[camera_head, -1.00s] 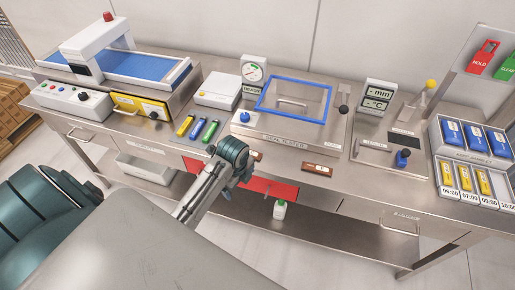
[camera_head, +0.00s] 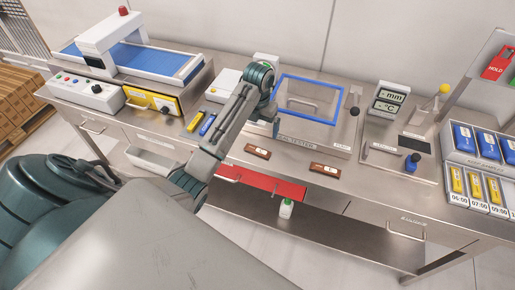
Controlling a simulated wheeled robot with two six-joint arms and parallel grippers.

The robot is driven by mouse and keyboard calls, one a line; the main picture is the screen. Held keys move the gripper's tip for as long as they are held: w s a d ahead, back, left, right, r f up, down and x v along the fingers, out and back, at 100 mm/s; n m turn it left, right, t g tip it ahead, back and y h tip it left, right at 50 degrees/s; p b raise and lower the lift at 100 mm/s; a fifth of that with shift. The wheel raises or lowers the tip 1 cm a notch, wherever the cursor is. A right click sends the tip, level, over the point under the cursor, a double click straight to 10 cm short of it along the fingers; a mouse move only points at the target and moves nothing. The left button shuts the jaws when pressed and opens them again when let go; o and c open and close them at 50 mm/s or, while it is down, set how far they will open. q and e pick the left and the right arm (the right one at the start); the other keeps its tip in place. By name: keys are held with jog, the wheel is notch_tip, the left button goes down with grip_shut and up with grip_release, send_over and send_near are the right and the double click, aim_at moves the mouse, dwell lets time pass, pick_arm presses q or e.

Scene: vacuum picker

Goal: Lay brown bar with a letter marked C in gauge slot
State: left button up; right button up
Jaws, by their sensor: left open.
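Two brown bars with pale labels lie flat near the front edge of the steel bench: one brown bar (camera_head: 257,151) left of centre, the other brown bar (camera_head: 325,170) to its right. Their letters are too small to read. A gauge station (camera_head: 391,136) with a display reading mm and °C (camera_head: 389,98) stands to the right; I cannot clearly make out its slot. My left gripper (camera_head: 276,128) is open and empty, beyond the left bar, by the left side of the blue-framed tester, and partly hidden by its own wrist. My right gripper is not in view.
The blue-framed leak tester (camera_head: 309,96) stands behind the bars. Yellow and blue sticks (camera_head: 207,124) lie left of my arm. A blue-knobbed piece (camera_head: 412,162) stands on the gauge station. Pouch trays (camera_head: 475,165) fill the right end. Bench between the bars is clear.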

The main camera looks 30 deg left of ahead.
pick_arm(q)
jog(key=b, duration=0.6)
send_over(257, 150)
jog(key=shift+w+f, duration=0.2)
jog(key=shift+f, duration=3.05)
jog(key=f, duration=0.1)
jog(key=f+b, duration=0.2)
jog(key=shift+s+f, duration=0.25)
jog(key=shift+f, duration=0.4)
jog(key=c, duration=0.7)
jog(key=shift+r, duration=0.1)
jog(key=shift+c, duration=0.2)
